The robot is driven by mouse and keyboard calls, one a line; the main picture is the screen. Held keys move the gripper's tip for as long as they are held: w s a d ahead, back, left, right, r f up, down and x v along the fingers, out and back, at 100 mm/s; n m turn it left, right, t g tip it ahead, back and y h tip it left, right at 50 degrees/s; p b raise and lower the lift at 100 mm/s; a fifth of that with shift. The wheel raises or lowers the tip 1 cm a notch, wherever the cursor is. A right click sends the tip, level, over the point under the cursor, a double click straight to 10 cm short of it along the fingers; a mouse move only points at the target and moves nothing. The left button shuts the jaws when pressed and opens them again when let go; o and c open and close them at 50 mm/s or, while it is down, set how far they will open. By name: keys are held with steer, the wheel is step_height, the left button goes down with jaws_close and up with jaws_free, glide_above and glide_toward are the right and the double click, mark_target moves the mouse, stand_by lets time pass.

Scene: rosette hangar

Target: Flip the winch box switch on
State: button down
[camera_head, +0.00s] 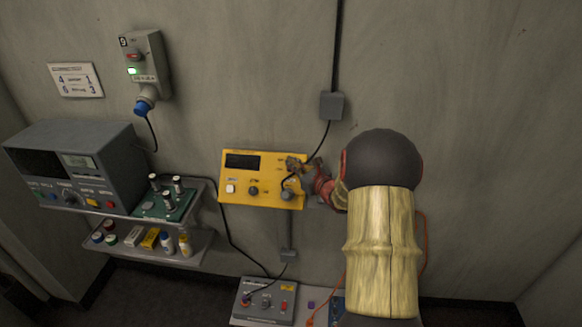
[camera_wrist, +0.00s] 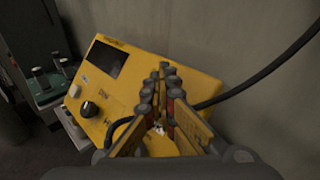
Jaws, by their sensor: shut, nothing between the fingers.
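A yellow box (camera_head: 236,173) with a dark display window is mounted on the wall; I take it for the winch box, but its lettering is too small to read. It also fills the middle of the wrist view (camera_wrist: 135,88). It carries a small white square (camera_head: 231,188), which may be a switch, and a black round knob (camera_head: 252,191). My gripper (camera_head: 293,165) is shut and empty, in front of the box's right part. In the wrist view its fingertips (camera_wrist: 163,78) are together over the yellow face and hide part of it. I cannot tell whether they touch it.
A black cable drops from a grey wall box (camera_head: 332,105) to the yellow box's right side. At left are a grey instrument (camera_head: 75,165) and a shelf (camera_head: 160,248) with bottles. A grey unit (camera_head: 265,300) stands below. A wall socket (camera_head: 145,65) shows a green light.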

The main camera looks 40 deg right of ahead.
steer(key=shift+f, duration=0.25)
stand_by(0.6)
steer(key=shift+s+a+b, duration=0.1)
steer(key=shift+a+b, duration=0.05)
steer(key=shift+b, duration=0.3)
steer(key=shift+r, duration=0.15)
steer(key=shift+s+a+r, duration=0.3)
steer(key=shift+a+r, duration=0.1)
steer(key=shift+s+a+r+p, duration=0.5)
steer(key=shift+s+a+r, duration=0.55)
steer(key=shift+a, duration=0.2)
